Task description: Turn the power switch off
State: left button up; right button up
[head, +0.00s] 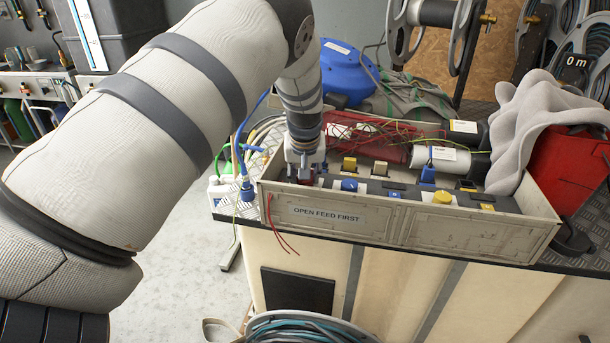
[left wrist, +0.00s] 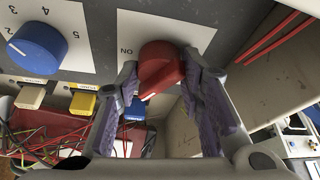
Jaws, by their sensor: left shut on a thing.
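The power switch appears to be the red rotary knob (left wrist: 160,66) on a white plate marked ON, on the grey panel (left wrist: 235,20) in the left wrist view. My left gripper (left wrist: 160,78) has its two purple-padded fingers on either side of the knob and is shut on it. In the head view, my left gripper (head: 304,172) reaches down to the left end of the control panel in the tray, and mostly hides the knob. My right gripper is not in view.
The tray (head: 480,235), marked OPEN FEED FIRST, has a raised front wall. A blue dial (left wrist: 38,48), a beige switch (left wrist: 30,96) and a yellow switch (left wrist: 82,104) sit nearby. Red wires and a grey cloth (head: 535,120) lie behind and to the right.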

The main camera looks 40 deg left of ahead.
pick_arm(q)
jog(key=n, duration=0.1)
jog(key=n+b, duration=0.1)
jog(key=n+g+y, duration=0.1)
jog(key=n, duration=0.1)
jog(key=shift+w+d+f+b, duration=0.15)
jog(key=shift+f+b, duration=0.1)
jog(key=shift+b, duration=0.05)
jog(key=shift+r+n+g+b, duration=0.2)
jog(key=shift+n+g+b, duration=0.35)
jog(key=shift+n, duration=0.65)
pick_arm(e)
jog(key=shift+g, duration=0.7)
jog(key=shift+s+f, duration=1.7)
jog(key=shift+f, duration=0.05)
pick_arm(q)
jog(key=o, duration=1.1)
jog(key=shift+w, duration=0.1)
jog(key=shift+o, duration=0.2)
jog(key=shift+r, duration=0.15)
jog(key=v, duration=1.1)
jog(key=shift+d+r, duration=0.3)
